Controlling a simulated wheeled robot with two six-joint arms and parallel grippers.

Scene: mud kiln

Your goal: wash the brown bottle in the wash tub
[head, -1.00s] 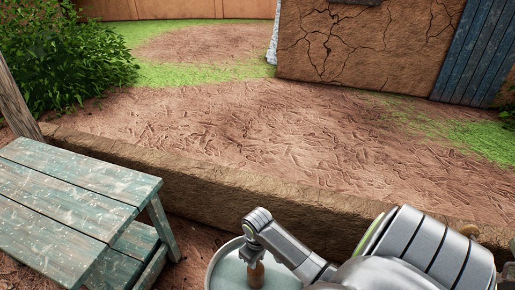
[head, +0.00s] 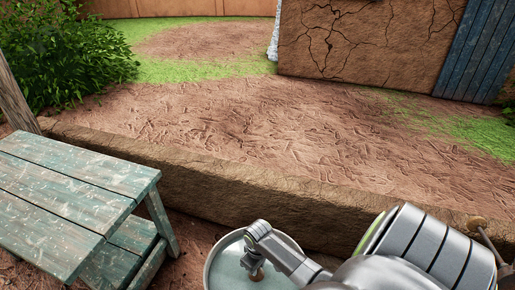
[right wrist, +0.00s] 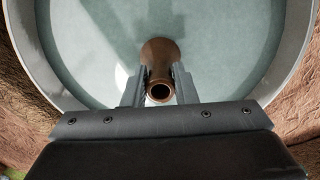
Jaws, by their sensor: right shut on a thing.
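The wash tub (head: 212,272) is a round metal tub with pale grey-green water, at the bottom middle of the head view. Its rim also curves around the right wrist view (right wrist: 291,75). My right gripper (head: 256,272) is over the tub, pointing down, and shut on the brown bottle (head: 259,276). In the right wrist view the bottle (right wrist: 160,52) is between the two fingers (right wrist: 158,82), with its open mouth toward the camera. Its lower part seems to be in the water. My left gripper is not in view.
A worn green wooden bench (head: 75,190) with a lower shelf stands left of the tub. A low mud wall (head: 200,185) runs behind the tub. Bare earth lies beyond it, with a bush (head: 70,50) at the far left and a cracked mud building (head: 365,45).

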